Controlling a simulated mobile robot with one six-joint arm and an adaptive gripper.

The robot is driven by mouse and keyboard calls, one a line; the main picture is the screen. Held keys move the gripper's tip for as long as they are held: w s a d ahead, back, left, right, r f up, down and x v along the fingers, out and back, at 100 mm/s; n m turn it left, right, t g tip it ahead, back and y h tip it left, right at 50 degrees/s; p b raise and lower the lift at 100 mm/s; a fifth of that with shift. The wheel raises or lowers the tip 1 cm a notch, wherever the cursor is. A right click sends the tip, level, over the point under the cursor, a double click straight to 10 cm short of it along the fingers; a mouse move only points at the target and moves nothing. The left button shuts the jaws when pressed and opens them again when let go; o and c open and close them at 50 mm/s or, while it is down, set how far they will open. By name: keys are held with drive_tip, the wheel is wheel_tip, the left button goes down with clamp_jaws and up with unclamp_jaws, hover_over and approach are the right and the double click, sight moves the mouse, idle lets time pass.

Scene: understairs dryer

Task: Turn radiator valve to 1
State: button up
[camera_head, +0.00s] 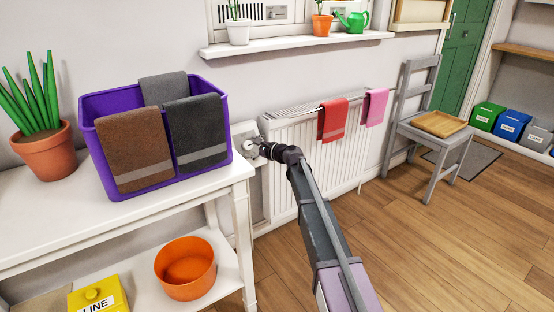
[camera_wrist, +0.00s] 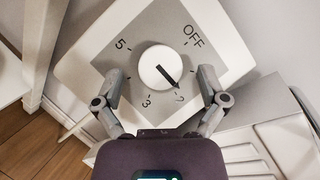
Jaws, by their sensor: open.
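The radiator valve is a round white knob (camera_wrist: 158,62) on a grey-and-white dial plate (camera_wrist: 88,68), tilted in the wrist view. OFF is at the upper right, 5 at the upper left and 3 below. The knob's dark pointer aims down and right, toward a mark that looks like a 2. The 1 is not visible, perhaps behind the right finger. My gripper (camera_wrist: 160,75) is open, with one finger on each side of the knob and visible gaps to it. In the head view my gripper (camera_head: 266,149) is at the valve plate (camera_head: 243,132) left of the radiator.
The white radiator (camera_head: 290,150) carries a red towel (camera_head: 333,120) and a pink towel (camera_head: 376,107). A white table (camera_head: 235,172) with a purple basket (camera_head: 222,125) of towels stands close on the left. A grey chair (camera_head: 430,148) is farther right. The wooden floor between is clear.

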drive_tip(key=m+t, duration=0.1)
drive_tip(key=m, duration=0.1)
drive_tip(key=m+t+h+b, duration=0.1)
drive_tip(key=m, duration=0.2)
drive_tip(key=m+t+b, duration=0.1)
drive_tip(key=m, duration=0.1)
drive_tip(key=shift+s+a+f+m+t+h, duration=0.15)
drive_tip(key=shift+s+m+t+h, duration=0.15)
drive_tip(key=shift+m+t, duration=0.1)
drive_tip(key=m+t+h, duration=0.1)
drive_tip(key=m, duration=0.1)
drive_tip(key=m+h, duration=0.1)
drive_tip(key=m, duration=0.2)
drive_tip(key=m+t+h, duration=0.1)
drive_tip(key=m, duration=0.2)
drive_tip(key=shift+a+t+h, duration=0.2)
drive_tip(key=shift+t+h, duration=0.1)
drive_tip(key=shift+h, duration=0.1)
drive_tip(key=v, duration=1.4)
drive_tip(key=s+d+r+n+g+p, duration=0.4)
drive_tip(key=s+r+n+g+p, duration=0.5)
drive_tip(key=n+p, duration=1.1)
drive_tip(key=shift+s+r+n+p, duration=0.3)
drive_tip(key=shift+s+r+p, duration=1.35)
drive_tip(key=shift+r+p, duration=0.35)
drive_tip(key=shift+f, duration=0.1)
